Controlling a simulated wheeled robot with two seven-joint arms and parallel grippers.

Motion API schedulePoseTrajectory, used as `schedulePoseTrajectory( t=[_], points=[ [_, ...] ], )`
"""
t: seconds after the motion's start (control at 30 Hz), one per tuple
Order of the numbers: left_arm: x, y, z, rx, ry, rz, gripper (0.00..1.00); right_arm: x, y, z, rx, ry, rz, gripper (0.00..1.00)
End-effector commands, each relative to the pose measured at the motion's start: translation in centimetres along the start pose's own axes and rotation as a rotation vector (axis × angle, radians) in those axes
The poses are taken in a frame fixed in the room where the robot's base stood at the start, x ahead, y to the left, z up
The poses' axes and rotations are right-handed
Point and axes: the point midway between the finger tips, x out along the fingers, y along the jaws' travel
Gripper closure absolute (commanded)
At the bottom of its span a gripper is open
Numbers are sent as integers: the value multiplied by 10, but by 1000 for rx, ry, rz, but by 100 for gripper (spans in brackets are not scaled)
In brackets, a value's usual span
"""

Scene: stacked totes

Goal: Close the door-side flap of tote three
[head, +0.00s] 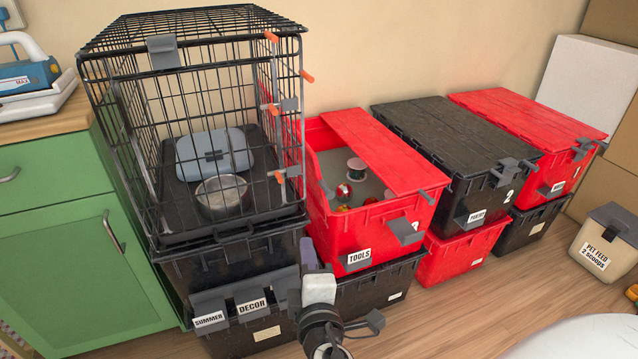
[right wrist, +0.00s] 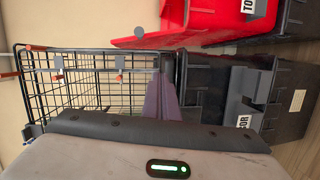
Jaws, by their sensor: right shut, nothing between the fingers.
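A red tote labelled TOOLS (head: 345,235) stands on a black tote, with its right lid flap (head: 385,150) shut and its left half open. Balls and a spool show inside. Its left flap is largely hidden in the head view; a red panel (right wrist: 165,38) juts out from it in the right wrist view. Its number is mostly hidden, so I cannot read whether it is three. My right gripper (head: 309,250) is shut and empty in front of the gap between this tote and the wire crate. Its fingers also show in the right wrist view (right wrist: 163,85). My left gripper is not in view.
The wire crate (head: 190,50) stands on black totes close to the left, with orange-tipped latches sticking out. A closed black tote marked 2 (head: 480,190) and a closed red tote (head: 555,165) stand right. A pet feed bin (head: 600,245) is far right. Floor in front is partly free.

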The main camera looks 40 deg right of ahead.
Motion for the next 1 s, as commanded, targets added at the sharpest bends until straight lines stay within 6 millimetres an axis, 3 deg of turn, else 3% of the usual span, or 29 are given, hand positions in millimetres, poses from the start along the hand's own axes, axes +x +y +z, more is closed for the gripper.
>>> schedulePoseTrajectory(
  t=[0.03, 0.1, 0.27, 0.73, 0.83, 1.0],
  points=[
    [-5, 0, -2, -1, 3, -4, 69, 2, 16, -3, -39, -2, 43, 100],
    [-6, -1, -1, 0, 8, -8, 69, 3, 28, -5, -80, -5, 85, 100],
    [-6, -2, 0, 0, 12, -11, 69, 14, 36, -7, -109, -7, 118, 100],
    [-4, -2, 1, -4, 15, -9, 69, 107, 47, -6, -105, -8, 117, 100],
    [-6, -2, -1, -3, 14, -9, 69, 108, 48, 14, -110, -9, 114, 100],
    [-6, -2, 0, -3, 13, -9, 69, 111, 50, 28, -106, -6, 114, 100]
  ],
)
